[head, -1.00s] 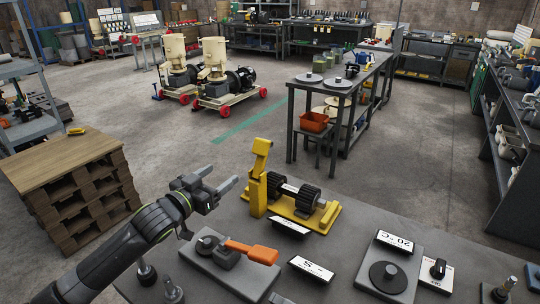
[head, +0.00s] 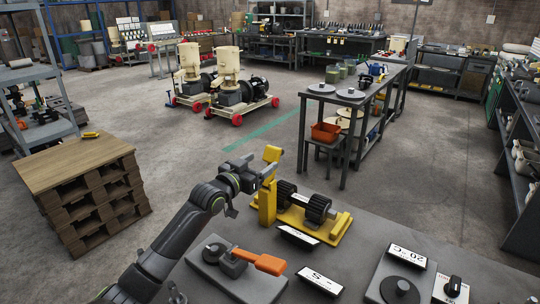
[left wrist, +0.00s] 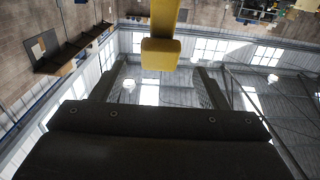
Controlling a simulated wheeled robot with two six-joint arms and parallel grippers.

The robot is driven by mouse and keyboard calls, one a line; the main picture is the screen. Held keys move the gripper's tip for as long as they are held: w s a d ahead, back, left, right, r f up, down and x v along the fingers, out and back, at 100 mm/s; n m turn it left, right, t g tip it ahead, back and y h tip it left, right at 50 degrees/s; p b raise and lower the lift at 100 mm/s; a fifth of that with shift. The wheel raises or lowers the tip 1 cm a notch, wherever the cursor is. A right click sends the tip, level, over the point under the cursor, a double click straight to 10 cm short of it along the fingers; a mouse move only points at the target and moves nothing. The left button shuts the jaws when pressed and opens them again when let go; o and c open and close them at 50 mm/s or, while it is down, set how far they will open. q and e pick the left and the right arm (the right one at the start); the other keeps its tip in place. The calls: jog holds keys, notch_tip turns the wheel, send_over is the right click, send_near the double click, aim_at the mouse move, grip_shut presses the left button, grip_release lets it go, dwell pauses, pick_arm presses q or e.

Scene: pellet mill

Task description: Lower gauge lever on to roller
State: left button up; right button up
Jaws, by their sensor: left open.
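The yellow gauge lever (head: 272,154) stands raised on its yellow post (head: 267,205) at the left end of the roller stand. The roller (head: 302,200), a shaft with black ribbed ends, lies on the yellow base (head: 330,236). My left gripper (head: 257,167) is open and empty, at the upper left side of the post, close to the lever. In the left wrist view the yellow lever end (left wrist: 160,55) shows ahead, between the lines of the two spread fingers (left wrist: 160,88). Whether anything touches is unclear. My right gripper is out of view.
The grey bench holds a plate with an orange-handled device (head: 258,262), white label plates (head: 320,280), a dark disc on a plate (head: 400,290) and a black knob (head: 453,287). A wooden pallet stack (head: 80,180) stands on the floor at left.

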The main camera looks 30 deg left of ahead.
aim_at(269, 156)
pick_arm(q)
jog(key=w, duration=0.4)
jog(key=shift+w+d, duration=0.3)
jog(key=shift+d, duration=0.05)
jog(key=shift+w, duration=0.5)
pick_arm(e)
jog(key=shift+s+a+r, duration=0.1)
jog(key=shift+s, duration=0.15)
pick_arm(q)
jog(key=c, duration=1.4)
jog(key=shift+w+d, duration=0.1)
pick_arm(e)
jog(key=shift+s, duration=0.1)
